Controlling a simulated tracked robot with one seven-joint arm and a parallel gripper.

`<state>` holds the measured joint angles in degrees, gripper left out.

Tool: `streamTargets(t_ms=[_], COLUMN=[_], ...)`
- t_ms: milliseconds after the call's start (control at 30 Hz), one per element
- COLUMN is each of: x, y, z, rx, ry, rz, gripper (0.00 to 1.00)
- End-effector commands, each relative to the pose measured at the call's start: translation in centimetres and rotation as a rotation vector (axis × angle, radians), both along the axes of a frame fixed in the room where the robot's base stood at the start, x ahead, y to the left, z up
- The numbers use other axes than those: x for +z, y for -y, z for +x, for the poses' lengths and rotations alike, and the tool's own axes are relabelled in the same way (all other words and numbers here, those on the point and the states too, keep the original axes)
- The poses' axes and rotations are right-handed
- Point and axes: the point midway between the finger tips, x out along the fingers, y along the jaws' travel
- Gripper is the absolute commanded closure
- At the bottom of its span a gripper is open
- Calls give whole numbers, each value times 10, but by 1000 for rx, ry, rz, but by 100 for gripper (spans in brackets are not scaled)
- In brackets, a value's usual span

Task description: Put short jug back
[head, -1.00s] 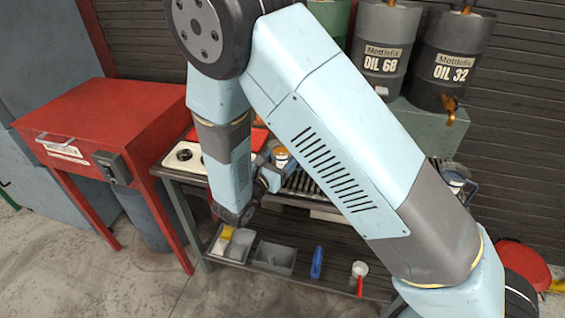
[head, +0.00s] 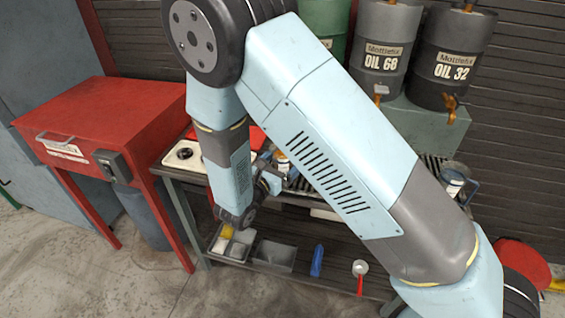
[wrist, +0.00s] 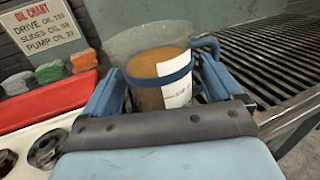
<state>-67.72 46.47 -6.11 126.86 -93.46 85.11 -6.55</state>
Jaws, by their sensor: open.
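A clear jug (wrist: 160,75) with amber contents, a blue band, a white label and a blue handle stands upright in the wrist view. My gripper (wrist: 160,95) is open, with one blue finger on each side of the jug. Whether the fingers touch it I cannot tell. In the head view the jug (head: 282,161) shows partly behind my gripper (head: 268,178) on the bench. A second jug-like vessel (head: 453,182) with a blue handle stands at the bench's right end. I cannot tell from the pictures which is the short one.
A slatted drain grate (wrist: 265,60) lies right of the jug. A red tray (wrist: 45,100) with coloured cloths and an oil chart (wrist: 45,28) are at left. Oil drums (head: 380,50) stand behind the bench.

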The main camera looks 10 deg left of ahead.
Motion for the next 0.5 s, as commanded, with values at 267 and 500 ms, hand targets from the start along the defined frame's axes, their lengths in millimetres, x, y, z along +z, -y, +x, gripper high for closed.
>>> streamTargets(t_ms=[267,500], x=[2,2], y=[-10,-28], z=[-22,-65], rx=[4,5], ry=[-1,-1], rz=[1,1], gripper=[7,7])
